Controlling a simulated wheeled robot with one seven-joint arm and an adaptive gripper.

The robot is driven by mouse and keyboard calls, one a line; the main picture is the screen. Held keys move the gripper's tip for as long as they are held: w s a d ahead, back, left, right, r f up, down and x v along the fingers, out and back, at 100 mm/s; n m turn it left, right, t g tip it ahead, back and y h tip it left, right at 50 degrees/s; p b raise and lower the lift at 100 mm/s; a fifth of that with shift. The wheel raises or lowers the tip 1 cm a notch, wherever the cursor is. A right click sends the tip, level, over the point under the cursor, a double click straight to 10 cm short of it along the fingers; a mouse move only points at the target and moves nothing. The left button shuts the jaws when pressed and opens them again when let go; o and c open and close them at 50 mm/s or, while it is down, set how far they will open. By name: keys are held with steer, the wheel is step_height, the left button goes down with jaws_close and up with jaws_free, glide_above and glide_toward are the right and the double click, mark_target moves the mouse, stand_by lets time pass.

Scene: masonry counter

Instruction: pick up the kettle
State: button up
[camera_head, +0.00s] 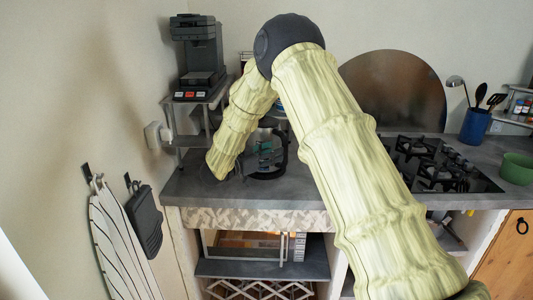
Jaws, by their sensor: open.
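The kettle (269,173) stands on the grey counter, left of the stove, and looks grey with a dark curved handle at its right side. My arm comes over from the right and bends down to the counter. My gripper (268,155) is open, at the height of the kettle's body and in front of it. It hides much of the kettle. I cannot tell whether the fingers touch the kettle or are around its handle.
A coffee machine (198,55) stands on a small shelf (205,93) at the back left. A gas hob (430,165), a blue utensil pot (475,126) and a green bowl (516,168) are to the right. The counter's front strip (215,190) is clear.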

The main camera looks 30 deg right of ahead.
steer(key=d, duration=0.2)
steer(key=d+p, duration=0.1)
steer(key=d, duration=0.1)
steer(key=w+d+p, duration=0.1)
steer(key=d, duration=0.1)
steer(key=shift+d+f, duration=0.1)
steer(key=shift+d, duration=0.2)
jaws_close()
